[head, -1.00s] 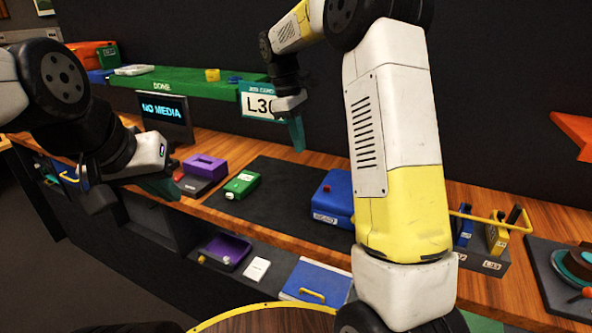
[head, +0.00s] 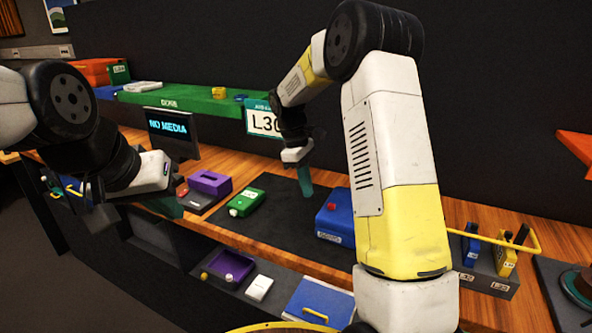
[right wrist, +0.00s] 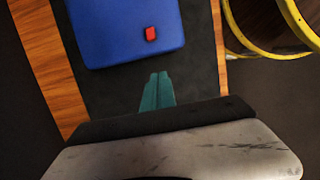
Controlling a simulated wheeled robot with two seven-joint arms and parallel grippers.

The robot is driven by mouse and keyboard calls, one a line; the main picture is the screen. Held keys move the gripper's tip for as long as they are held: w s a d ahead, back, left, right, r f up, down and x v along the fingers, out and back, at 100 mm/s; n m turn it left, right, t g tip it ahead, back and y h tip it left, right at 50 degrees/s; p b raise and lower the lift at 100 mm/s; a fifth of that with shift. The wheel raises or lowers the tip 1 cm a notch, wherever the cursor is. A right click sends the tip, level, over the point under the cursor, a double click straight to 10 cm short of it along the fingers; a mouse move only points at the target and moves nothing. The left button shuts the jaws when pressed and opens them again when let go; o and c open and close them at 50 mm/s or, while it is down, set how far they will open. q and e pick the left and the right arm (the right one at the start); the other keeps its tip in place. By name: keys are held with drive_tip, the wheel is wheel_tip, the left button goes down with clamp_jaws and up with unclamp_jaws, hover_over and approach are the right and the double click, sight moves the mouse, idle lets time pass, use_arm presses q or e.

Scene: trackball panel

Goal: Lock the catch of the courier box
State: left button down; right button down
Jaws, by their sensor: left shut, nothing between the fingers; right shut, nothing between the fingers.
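A blue box (head: 337,218) with a small red catch (head: 332,206) stands on the dark mat of the bench. Its front label is too small to read, and my right arm hides part of its right side. In the right wrist view the blue box (right wrist: 110,30) shows its red catch (right wrist: 150,34) beyond the teal fingertips. My right gripper (head: 305,182) is shut and empty, pointing down just left of and behind the box, apart from the catch. My left gripper (head: 166,204) is shut and empty at the bench's front edge, to the left.
A green box (head: 247,202) and a purple box (head: 210,183) stand left of the blue one. A screen (head: 172,133) and a green shelf (head: 185,102) are behind. A yellow-railed rack (head: 490,262) stands right. Bare mat (head: 278,225) lies between the green and blue boxes.

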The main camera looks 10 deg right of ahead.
sight(333, 205)
drive_tip(key=shift+s+d+f, duration=0.3)
drive_tip(key=shift+s+d, duration=0.1)
drive_tip(key=shift+d, duration=0.25)
drive_tip(key=shift+s+d+f, duration=0.3)
drive_tip(key=shift+s+d, duration=0.1)
drive_tip(key=shift+d, duration=0.2)
drive_tip(key=shift+s+d+f, duration=0.3)
drive_tip(key=shift+s+d, duration=0.1)
drive_tip(key=shift+d, duration=0.25)
drive_tip(key=shift+d, duration=0.1)
drive_tip(key=shift+s+d, duration=0.5)
drive_tip(key=shift+d, duration=0.2)
drive_tip(key=shift+s+d, duration=0.5)
drive_tip(key=shift+d, duration=0.2)
